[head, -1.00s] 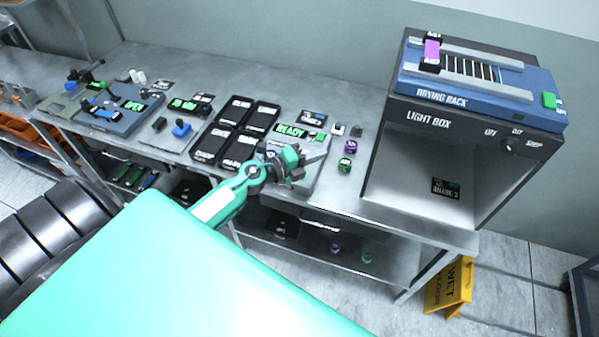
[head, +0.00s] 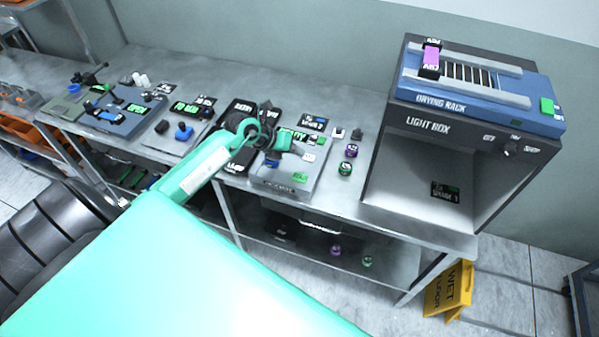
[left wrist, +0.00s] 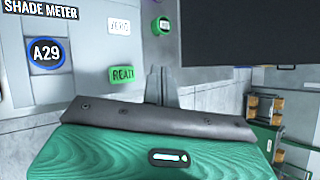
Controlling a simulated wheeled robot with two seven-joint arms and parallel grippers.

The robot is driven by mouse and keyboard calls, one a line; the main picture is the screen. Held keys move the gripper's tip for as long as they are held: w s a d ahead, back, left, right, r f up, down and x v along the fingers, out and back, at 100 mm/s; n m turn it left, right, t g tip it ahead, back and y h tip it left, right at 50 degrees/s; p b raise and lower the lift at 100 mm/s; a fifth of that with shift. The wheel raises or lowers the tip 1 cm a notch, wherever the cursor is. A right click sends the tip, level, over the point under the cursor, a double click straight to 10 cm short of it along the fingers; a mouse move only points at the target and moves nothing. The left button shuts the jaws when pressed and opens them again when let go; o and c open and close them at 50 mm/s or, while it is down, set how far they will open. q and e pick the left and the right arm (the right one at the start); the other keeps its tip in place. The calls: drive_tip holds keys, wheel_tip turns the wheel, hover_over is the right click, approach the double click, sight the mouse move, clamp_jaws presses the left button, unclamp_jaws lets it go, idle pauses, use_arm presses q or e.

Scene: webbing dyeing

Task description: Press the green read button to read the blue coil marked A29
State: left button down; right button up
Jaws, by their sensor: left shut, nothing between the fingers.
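The blue coil marked A29 (left wrist: 46,54) shows in the left wrist view, on the face of the shade meter (left wrist: 70,85). The green read button (left wrist: 123,74) is to its right, below a white zero button (left wrist: 119,27). My left gripper (left wrist: 161,86) is shut and empty, its fingertips to the right of the read button in that view; contact is not visible. In the head view the shade meter (head: 278,187) has the green button (head: 299,178) near its front edge. My left gripper (head: 285,141) covers part of the meter's display and upper face. My right gripper is not in view.
Purple (head: 351,151) and green (head: 345,169) coils stand right of the meter. The light box (head: 420,122) with the drying rack (head: 470,101) stands farther right. Black trays (head: 236,110) and other stations lie left. Bare tabletop (head: 330,205) is in front of the coils.

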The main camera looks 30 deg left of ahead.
use_arm(q)
drive_tip(key=shift+f, duration=0.1)
drive_tip(key=b, duration=0.6)
hover_over(296, 178)
wheel_tip(296, 178, down, 7)
drive_tip(key=shift+f, duration=0.2)
drive_tip(key=shift+f+b, duration=0.3)
drive_tip(key=shift+f, duration=0.3)
idle(1.0)
drive_tip(key=shift+f, duration=0.1)
